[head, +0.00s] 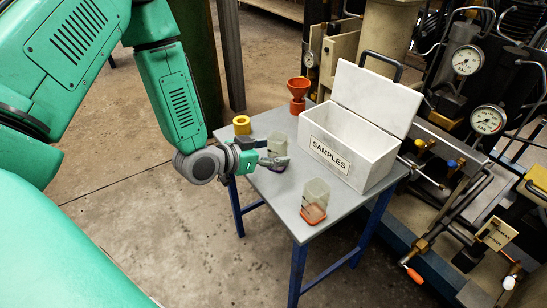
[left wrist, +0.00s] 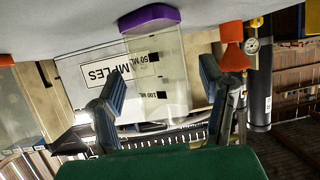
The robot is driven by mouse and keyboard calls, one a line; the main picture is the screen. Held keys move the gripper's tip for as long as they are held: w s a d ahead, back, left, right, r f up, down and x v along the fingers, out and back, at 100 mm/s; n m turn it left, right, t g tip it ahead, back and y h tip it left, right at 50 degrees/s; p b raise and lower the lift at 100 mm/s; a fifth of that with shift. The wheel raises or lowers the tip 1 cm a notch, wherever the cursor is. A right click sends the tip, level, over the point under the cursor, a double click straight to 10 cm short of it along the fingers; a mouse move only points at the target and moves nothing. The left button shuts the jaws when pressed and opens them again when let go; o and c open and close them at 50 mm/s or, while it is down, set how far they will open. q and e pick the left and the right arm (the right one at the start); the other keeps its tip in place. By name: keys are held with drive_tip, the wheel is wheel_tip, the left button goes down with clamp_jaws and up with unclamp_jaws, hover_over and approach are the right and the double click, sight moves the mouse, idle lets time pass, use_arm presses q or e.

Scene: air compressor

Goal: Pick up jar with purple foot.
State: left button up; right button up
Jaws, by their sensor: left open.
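The jar with the purple foot (head: 278,144) is clear and stands on the small grey table. Its lower part is partly hidden behind my left gripper (head: 268,159). In the left wrist view, which is upside down, the jar (left wrist: 157,85) stands between the two open fingers of my left gripper (left wrist: 160,76), with its purple foot (left wrist: 150,18) on the table. It has volume marks on its side. No grip on the jar shows. My right gripper is in neither view.
A second clear jar with an orange foot (head: 314,200) stands nearer the table's front corner. A white open-lidded SAMPLES box (head: 352,152) stands right of the jars. An orange funnel (head: 299,90) and a yellow ring (head: 242,125) are behind. Compressor gauges (head: 487,120) stand at right.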

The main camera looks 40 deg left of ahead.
use_arm(q)
drive_tip(key=shift+a+f, duration=0.3)
drive_tip(key=shift+a, duration=0.65)
drive_tip(key=c, duration=1.1)
drive_tip(key=shift+a, duration=0.15)
drive_tip(key=shift+d+r, duration=0.1)
drive_tip(key=shift+d, duration=0.45)
drive_tip(key=r, duration=0.1)
drive_tip(key=d+r+p, duration=0.1)
drive_tip(key=r, duration=0.1)
drive_tip(key=shift+d, duration=0.15)
drive_tip(key=r, duration=0.2)
drive_tip(key=a+r+p, duration=0.1)
drive_tip(key=r, duration=0.1)
drive_tip(key=r+p, duration=0.1)
drive_tip(key=r, duration=0.1)
drive_tip(key=shift+a, duration=0.4)
drive_tip(key=shift+r+p, duration=0.3)
drive_tip(key=shift+p, duration=0.05)
drive_tip(key=shift+d+r, duration=0.35)
drive_tip(key=shift+d, duration=0.35)
drive_tip(key=shift+c, duration=0.5)
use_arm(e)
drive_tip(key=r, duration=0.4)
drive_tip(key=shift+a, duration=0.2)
